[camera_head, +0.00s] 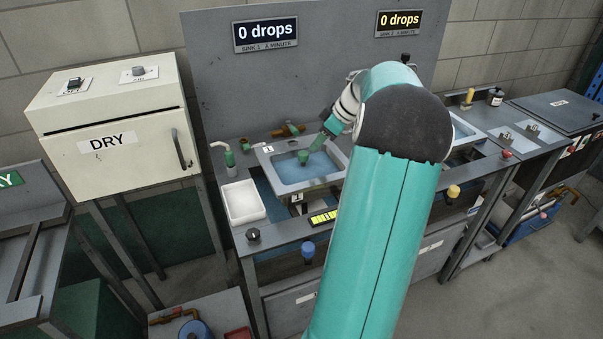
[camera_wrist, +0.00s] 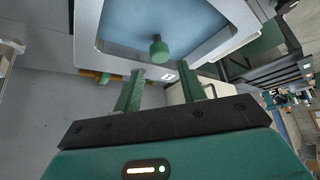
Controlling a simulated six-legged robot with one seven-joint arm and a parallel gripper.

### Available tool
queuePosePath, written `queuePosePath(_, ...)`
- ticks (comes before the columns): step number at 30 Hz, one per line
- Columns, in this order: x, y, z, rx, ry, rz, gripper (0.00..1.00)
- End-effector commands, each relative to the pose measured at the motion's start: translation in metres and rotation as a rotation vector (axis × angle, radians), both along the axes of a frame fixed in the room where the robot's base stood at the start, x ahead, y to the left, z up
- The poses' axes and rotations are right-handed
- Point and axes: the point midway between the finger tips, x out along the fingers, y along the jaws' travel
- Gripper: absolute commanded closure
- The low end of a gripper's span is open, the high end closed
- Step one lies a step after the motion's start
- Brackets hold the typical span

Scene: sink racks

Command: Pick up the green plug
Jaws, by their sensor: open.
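The green plug (camera_head: 303,157) is a short green cylinder in the water-filled left sink (camera_head: 284,187). In the wrist view the green plug (camera_wrist: 161,52) shows with a small dark knob, over the blue sink floor (camera_wrist: 190,22). My gripper (camera_wrist: 161,71) has two green fingers spread apart with nothing between them. The plug lies beyond the fingertips, roughly in line with the gap. In the head view my gripper (camera_head: 326,131) is above the back right part of the sink, with the plug lower and to its left. My arm hides part of the sink area.
A white tray (camera_head: 243,202) and a green-and-white fitting (camera_head: 229,157) stand left of the sink. A brass pipe (camera_head: 287,130) runs behind it, near the grey back panel (camera_head: 300,75). A DRY cabinet (camera_head: 115,125) stands at the left. A second sink is partly hidden by my arm.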

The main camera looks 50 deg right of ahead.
Motion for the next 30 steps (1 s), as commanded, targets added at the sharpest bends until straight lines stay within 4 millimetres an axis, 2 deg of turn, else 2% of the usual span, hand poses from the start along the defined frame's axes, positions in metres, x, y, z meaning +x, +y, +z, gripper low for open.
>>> queuePosePath(3,0.014,0.005,-0.022,0.005,0.002,0.002,0.59)
queuePosePath(7,0.025,0.009,-0.039,0.004,0.002,0.0,0.59)
queuePosePath(14,0.035,0.012,-0.051,0.003,0.002,0.001,0.59)
queuePosePath(24,0.063,0.017,-0.086,0.003,0.003,0.002,0.59)
queuePosePath(30,0.063,0.017,-0.087,0.002,0.002,0.0,0.59)
